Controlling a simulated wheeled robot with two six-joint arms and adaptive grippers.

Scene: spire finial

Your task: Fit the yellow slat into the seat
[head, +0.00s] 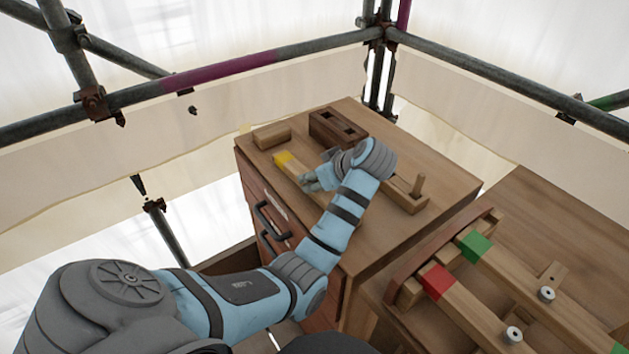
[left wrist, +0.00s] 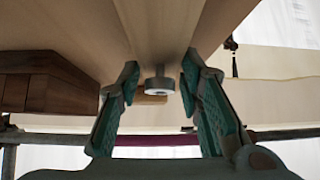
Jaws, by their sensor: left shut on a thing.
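The yellow slat (head: 284,160) is a light wooden bar with a yellow end, over the top of the wooden cabinet. My left gripper (head: 312,183) is shut on it, behind the yellow end. In the left wrist view, the bar (left wrist: 165,25) runs between the teal fingers (left wrist: 160,85), with a round metal knob (left wrist: 160,85) between their tips. I cannot tell whether the bar touches the cabinet top. A dark brown slotted block (head: 338,128), likely the seat, stands behind the gripper. My forearm hides the slat's far end. My right gripper is out of view.
A small wooden block (head: 271,135) lies at the cabinet's back left. A pale block with an upright peg (head: 410,192) stands right of my wrist. A rack (head: 420,262) at right holds red-marked (head: 437,281) and green-marked (head: 475,246) slats.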

